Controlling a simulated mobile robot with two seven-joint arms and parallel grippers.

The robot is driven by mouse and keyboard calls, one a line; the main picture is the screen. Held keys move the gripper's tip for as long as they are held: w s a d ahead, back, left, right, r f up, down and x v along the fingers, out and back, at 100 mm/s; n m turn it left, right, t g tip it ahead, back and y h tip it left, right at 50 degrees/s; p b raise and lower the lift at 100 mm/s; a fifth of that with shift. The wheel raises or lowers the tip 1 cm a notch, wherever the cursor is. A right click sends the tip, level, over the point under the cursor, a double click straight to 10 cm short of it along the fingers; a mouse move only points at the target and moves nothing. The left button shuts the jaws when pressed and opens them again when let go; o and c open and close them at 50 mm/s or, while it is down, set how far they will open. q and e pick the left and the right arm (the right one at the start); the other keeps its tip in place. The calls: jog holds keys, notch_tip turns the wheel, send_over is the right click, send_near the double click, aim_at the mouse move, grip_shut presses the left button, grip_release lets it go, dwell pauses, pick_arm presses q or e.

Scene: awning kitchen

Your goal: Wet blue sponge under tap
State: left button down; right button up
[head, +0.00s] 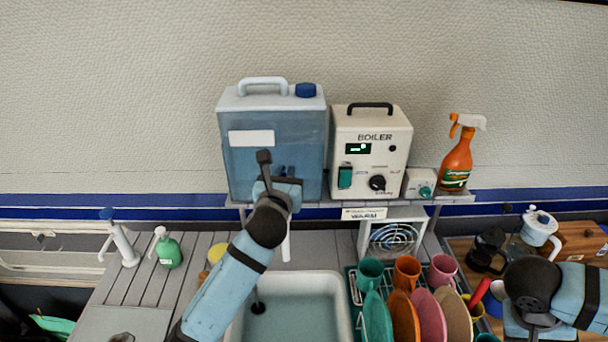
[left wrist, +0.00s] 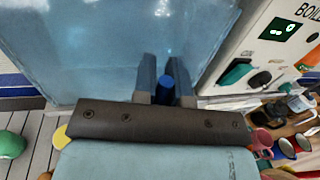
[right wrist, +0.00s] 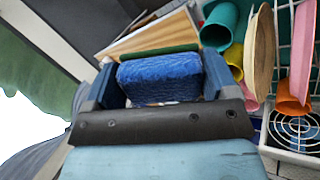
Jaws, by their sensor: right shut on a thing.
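The blue sponge (right wrist: 160,75), with a dark green layer along one edge, is between the fingers of my right gripper (right wrist: 158,80), which is shut on it. In the head view the right arm is at the lower right, and the sponge cannot be made out there. The translucent blue water tank (head: 275,150) stands on the shelf above the white sink (head: 342,305). My left gripper (left wrist: 166,82) is at the tank's front, open, with its fingers on either side of the blue tap (left wrist: 167,90). Whether a finger touches the tap cannot be told.
The boiler (head: 372,150) and an orange spray bottle (head: 457,160) stand right of the tank. A dish rack (head: 355,300) with cups and plates is right of the sink. A green soap bottle (head: 168,250) stands on the left counter.

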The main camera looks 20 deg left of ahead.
pick_arm(q)
jog(key=shift+s+d+f+t+b, duration=0.25)
jog(key=shift+s+t+b, duration=0.4)
jog(key=shift+b, duration=0.7)
pick_arm(e)
jog(key=shift+f, duration=1.35)
pick_arm(q)
jog(key=shift+s+d+r+m+t+b, duration=0.1)
jog(key=shift+r+m+t+b, duration=0.25)
jog(key=shift+t, duration=0.2)
pick_arm(e)
jog(key=shift+f, duration=0.4)
jog(key=shift+r, duration=0.1)
pick_arm(q)
jog(key=c, duration=1.2)
grip_release()
jog(key=b+v, duration=0.2)
jog(key=v, duration=1)
jog(key=shift+d, duration=0.1)
pick_arm(e)
notch_tip(320, 180, down, 2)
jog(key=shift+f, duration=0.2)
